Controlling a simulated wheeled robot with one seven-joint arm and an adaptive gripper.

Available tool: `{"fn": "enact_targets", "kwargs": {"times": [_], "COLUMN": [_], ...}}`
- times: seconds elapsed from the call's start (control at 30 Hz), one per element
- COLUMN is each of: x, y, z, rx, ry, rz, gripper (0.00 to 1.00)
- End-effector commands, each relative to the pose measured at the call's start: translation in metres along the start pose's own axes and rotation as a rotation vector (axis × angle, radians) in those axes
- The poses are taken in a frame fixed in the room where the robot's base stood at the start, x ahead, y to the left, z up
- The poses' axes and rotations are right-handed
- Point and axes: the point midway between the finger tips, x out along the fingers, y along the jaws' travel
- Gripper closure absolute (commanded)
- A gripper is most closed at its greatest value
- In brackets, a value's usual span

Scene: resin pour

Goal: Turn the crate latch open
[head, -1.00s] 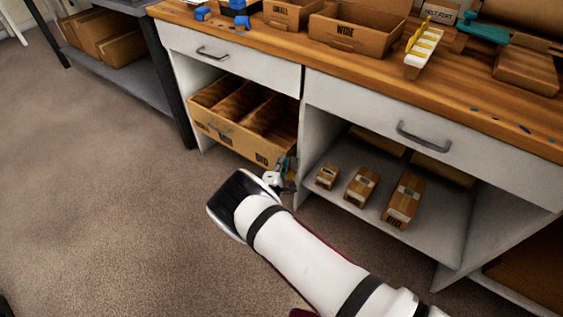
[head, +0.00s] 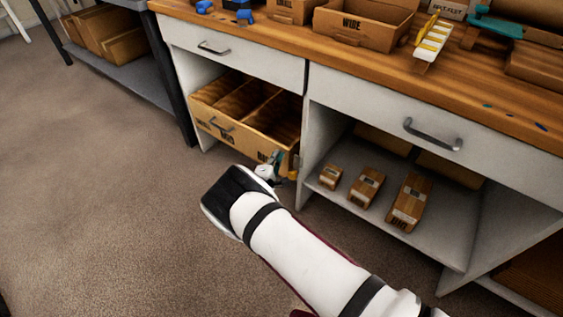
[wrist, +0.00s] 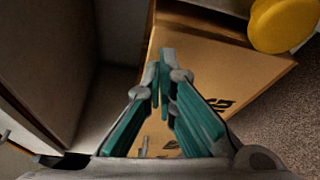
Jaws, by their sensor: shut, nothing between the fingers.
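The wooden crate (head: 273,138) sits in the left bay under the bench, its compartments open at the top. My gripper (head: 278,162) is low at the crate's front right corner, partly hidden by my own wrist. In the wrist view its teal-padded fingers (wrist: 165,65) are closed together with nothing between them, in front of the crate's lettered wooden face (wrist: 225,72). A yellow rounded piece (wrist: 284,24) shows at the upper right, apart from the fingertips; it may be the latch, but I cannot tell how it is turned.
A white upright panel (head: 304,150) stands right beside the crate. Several small boxes (head: 366,187) lie on the shelf to the right. Drawers with grey handles (head: 432,135) are above. The carpet (head: 110,200) at left is clear.

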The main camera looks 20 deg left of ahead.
Motion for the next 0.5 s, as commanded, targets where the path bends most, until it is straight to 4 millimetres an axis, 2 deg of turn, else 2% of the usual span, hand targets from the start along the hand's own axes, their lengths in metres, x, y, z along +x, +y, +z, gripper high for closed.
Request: {"fn": "enact_targets", "kwargs": {"times": [0.3, 0.5], "x": [-0.058, -0.088], "y": [-0.002, -0.005], "z": [-0.003, -0.003], "rx": [-0.003, -0.002], "ry": [0.003, 0.001], "rz": [-0.001, -0.001], "gripper": [1.0, 1.0]}}
